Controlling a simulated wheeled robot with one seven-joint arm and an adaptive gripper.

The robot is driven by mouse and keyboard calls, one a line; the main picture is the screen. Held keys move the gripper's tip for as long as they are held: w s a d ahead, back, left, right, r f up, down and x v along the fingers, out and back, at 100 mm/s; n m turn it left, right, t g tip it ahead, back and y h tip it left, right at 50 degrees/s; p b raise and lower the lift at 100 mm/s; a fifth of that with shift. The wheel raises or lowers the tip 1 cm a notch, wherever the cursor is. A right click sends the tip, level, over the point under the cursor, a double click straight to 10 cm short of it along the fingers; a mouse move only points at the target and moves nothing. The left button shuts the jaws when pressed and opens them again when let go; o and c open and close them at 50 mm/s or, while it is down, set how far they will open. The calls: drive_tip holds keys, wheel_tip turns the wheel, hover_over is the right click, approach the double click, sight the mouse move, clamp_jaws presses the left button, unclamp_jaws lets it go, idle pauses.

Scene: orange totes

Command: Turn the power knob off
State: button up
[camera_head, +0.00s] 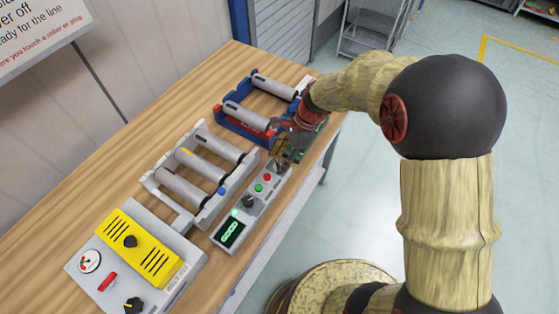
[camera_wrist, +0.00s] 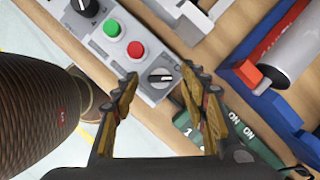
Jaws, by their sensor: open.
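A grey control box (camera_head: 226,215) with a lit green display stands on the wooden bench. It carries a black knob (camera_head: 250,201), a green button (camera_head: 258,188) and a red button (camera_head: 267,177). In the wrist view, a small dark rotary knob (camera_wrist: 160,77) with a pale, roughly level pointer line sits at the box's end, beside the red button (camera_wrist: 136,49). No label on it is legible. My gripper (camera_head: 284,160) is over this end; in the wrist view its open fingers (camera_wrist: 160,88) appear on either side of this knob, with contact unclear. The gripper hides this knob in the head view.
A green power strip (camera_wrist: 190,128) marked ON lies close to the right finger. A blue roller frame (camera_head: 240,128) and a grey roller frame (camera_head: 152,184) stand beside the box. A yellow-topped unit (camera_head: 150,262) with more knobs is at front left.

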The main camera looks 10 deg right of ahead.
drive_tip(key=shift+a+f, duration=0.15)
drive_tip(key=shift+f, duration=0.05)
drive_tip(key=shift+c, duration=0.5)
clamp_jaws()
